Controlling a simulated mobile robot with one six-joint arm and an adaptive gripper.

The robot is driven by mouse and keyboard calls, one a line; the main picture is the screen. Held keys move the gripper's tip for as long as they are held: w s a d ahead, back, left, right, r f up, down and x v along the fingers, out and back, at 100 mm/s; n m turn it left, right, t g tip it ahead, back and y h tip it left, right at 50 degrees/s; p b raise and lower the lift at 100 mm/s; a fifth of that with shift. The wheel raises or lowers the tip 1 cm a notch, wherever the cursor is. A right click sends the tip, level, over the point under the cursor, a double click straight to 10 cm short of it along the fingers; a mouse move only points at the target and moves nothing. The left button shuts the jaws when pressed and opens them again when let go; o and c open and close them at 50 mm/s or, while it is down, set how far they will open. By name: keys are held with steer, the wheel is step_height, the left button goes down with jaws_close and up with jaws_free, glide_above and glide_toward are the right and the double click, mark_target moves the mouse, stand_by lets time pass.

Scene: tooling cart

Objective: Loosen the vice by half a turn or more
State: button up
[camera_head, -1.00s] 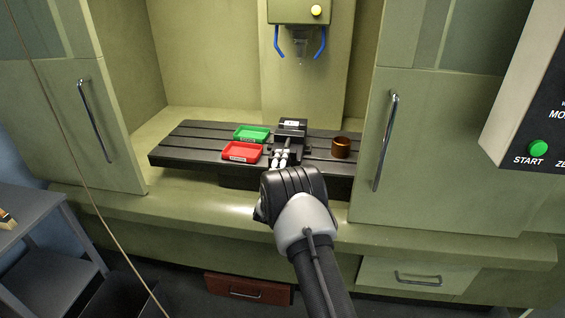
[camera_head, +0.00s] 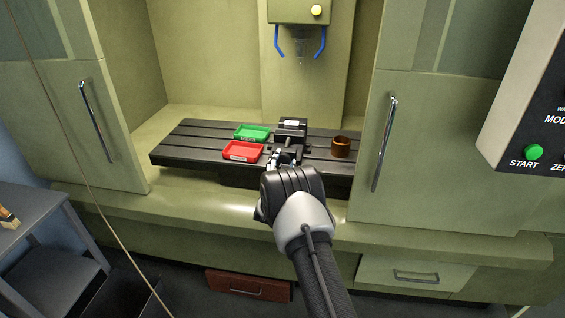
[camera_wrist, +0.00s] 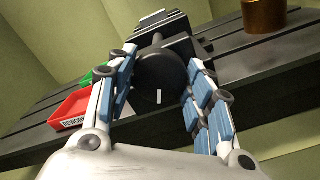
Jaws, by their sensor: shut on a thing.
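The dark vice (camera_head: 291,130) stands on the slotted machine table (camera_head: 190,140), behind my gripper. In the wrist view, the vice body (camera_wrist: 165,32) is at the top, with a round black knob or handle (camera_wrist: 158,88) in front that has a short white mark, roughly upright. My gripper (camera_wrist: 160,85) has its two blue-padded fingers on either side of this knob, shut on it. In the head view, my gripper (camera_head: 284,157) is at the front of the vice, and my wrist hides much of the contact.
A green tray (camera_head: 252,133) and a red labelled tray (camera_head: 243,151) lie left of the vice. A brown cylinder (camera_head: 341,147) stands to the right. Cabinet doors with handles flank the opening. A spindle (camera_head: 300,45) hangs above. The right part of the table is mostly bare.

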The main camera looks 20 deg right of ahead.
steer(key=shift+n, duration=0.5)
steer(key=o, duration=1)
steer(key=shift+o, duration=0.2)
steer(key=v, duration=1.2)
